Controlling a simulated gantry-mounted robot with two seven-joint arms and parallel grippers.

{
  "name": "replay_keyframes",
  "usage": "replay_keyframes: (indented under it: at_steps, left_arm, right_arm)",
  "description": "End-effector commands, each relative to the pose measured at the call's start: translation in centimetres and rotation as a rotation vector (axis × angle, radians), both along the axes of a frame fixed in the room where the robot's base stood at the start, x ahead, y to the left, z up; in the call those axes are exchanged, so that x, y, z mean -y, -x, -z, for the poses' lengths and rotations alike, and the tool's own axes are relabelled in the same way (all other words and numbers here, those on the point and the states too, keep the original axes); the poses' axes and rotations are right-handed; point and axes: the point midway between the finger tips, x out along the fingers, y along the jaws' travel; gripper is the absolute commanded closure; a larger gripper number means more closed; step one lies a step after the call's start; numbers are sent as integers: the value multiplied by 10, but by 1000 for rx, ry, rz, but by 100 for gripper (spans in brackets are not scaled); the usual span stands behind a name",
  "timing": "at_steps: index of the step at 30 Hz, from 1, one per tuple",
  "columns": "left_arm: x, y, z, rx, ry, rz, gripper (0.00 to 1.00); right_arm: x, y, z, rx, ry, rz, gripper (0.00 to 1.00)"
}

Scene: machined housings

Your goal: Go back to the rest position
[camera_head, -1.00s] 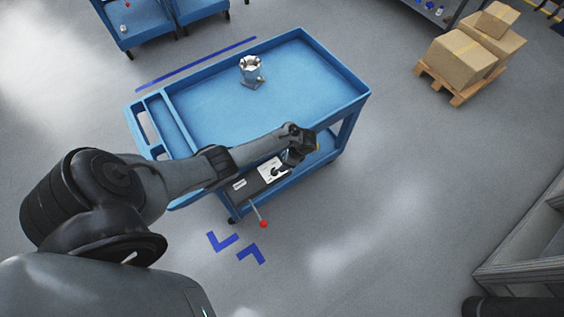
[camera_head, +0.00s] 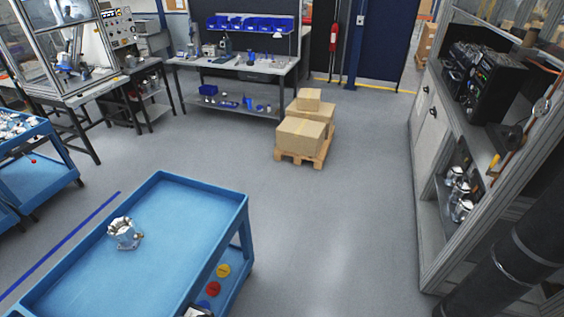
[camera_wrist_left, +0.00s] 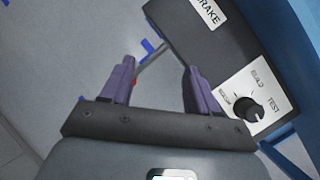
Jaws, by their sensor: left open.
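My left gripper (camera_wrist_left: 159,64) shows in the left wrist view, open, with nothing between its two purple fingers. It is over a dark panel (camera_wrist_left: 185,45) on the side of the blue cart, with a "BRAKE" label and a white plate (camera_wrist_left: 262,88) carrying a black knob (camera_wrist_left: 247,108) marked "BUILD" and "TEST". A red spot, partly hidden, shows between the fingers. I cannot tell whether the gripper touches anything. In the head view neither gripper shows.
Boxes on a pallet (camera_head: 303,140) stand beyond. A shelf unit (camera_head: 432,215) lines the right. The floor between is clear.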

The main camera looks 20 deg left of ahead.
Motion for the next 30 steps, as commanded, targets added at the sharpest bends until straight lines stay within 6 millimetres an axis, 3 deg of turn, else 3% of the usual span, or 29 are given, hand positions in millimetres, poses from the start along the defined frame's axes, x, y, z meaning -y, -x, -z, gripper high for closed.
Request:
replay_keyframes:
  at_steps: [1,4,8,11,18,24,27,30]
  left_arm:
    - [20,22,-3,5,16,11,40]
    - [54,48,-13,52,37,7,40]
    - [95,65,-43,146,58,-35,40]
    - [123,68,-79,236,77,-93,40]
    - [165,52,-195,482,128,-294,40]
    - [174,21,-291,685,181,-463,40]
    - [173,9,-326,759,203,-526,40]
    - [172,4,-348,803,216,-573,40]
  right_arm:
    - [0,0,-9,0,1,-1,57]
    - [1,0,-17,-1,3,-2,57]
    - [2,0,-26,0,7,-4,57]
    - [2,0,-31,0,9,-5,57]
    - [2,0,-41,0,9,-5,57]
    - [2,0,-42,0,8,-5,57]
    - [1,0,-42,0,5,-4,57]
    - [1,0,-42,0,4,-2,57]
